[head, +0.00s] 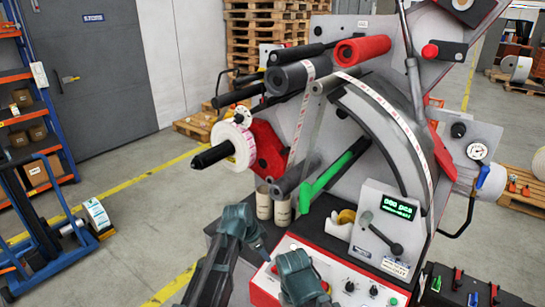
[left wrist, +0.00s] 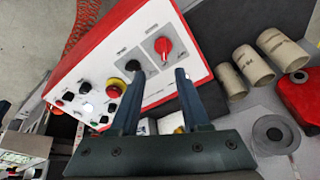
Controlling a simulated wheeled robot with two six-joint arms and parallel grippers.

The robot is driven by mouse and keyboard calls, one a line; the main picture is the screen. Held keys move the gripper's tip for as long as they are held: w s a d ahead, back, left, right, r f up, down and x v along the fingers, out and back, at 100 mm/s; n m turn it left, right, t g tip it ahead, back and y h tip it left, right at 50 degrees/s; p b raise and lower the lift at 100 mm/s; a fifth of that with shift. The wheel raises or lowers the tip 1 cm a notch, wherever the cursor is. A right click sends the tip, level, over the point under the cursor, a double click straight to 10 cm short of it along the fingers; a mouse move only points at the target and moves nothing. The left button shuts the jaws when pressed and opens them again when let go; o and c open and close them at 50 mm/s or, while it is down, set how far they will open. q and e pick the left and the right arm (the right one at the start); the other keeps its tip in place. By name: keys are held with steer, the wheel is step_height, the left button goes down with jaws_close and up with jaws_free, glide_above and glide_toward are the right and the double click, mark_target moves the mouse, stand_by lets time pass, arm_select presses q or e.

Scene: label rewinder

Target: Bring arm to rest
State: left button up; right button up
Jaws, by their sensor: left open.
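My left arm comes in from the bottom of the head view, and its left gripper (head: 302,280) is in front of the white and red control panel (head: 350,282). In the left wrist view the left gripper (left wrist: 156,75) is open, with its two fingers apart and nothing between them. The control panel (left wrist: 92,80) lies behind the fingers, with a red knob (left wrist: 163,46) and a yellow and red button (left wrist: 132,93). Contact with the panel cannot be told. My right gripper is not in view.
The label rewinder (head: 375,120) fills the centre, with a green lever (head: 325,178) and a label roll (head: 233,145). Cardboard cores (head: 273,208) stand behind the panel and also show in the left wrist view (left wrist: 253,65). Open floor (head: 120,215) lies left, beside a blue trolley (head: 45,245).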

arm_select(q)
steer(key=s+a+f+n+g+y, duration=0.1)
steer(key=s+n, duration=0.3)
steer(key=s, duration=0.7)
steer(key=s+a+f+n+g+y+b, duration=0.1)
steer(key=s+n, duration=0.4)
steer(key=s, duration=0.6)
steer(key=f+g+y, duration=0.1)
steer(key=y, duration=0.1)
steer(key=shift+s+y, duration=0.15)
steer(key=shift+y, duration=0.25)
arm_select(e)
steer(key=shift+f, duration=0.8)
arm_select(q)
steer(key=shift+d, duration=0.2)
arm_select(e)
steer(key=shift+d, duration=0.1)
